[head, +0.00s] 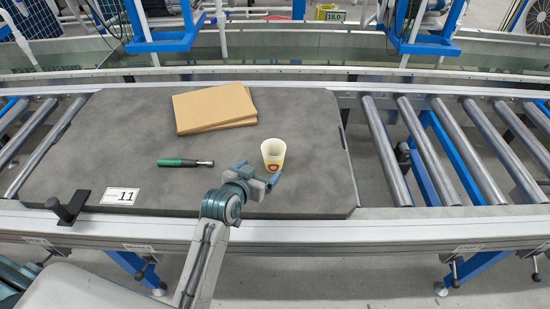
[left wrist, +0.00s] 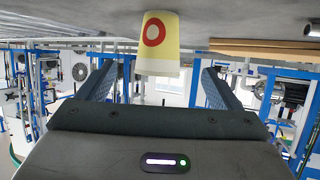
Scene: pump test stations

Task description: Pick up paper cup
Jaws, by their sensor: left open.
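The paper cup (head: 273,154) is pale yellow with a red ring mark and stands upright on the grey board (head: 110,150). My left gripper (head: 258,177) is at the near side of the cup, close to it, with its jaws open and empty. In the left wrist view the cup (left wrist: 158,45) appears upside down, between and beyond the two fingers (left wrist: 160,85). I cannot tell whether a finger touches it. My right gripper is in neither view.
Flat brown cardboard (head: 214,107) lies behind the cup. A green-handled tool (head: 185,163) lies to its left. A label (head: 120,196) and a black handle (head: 68,207) are at the board's near left corner. Rollers (head: 428,150) run to the right.

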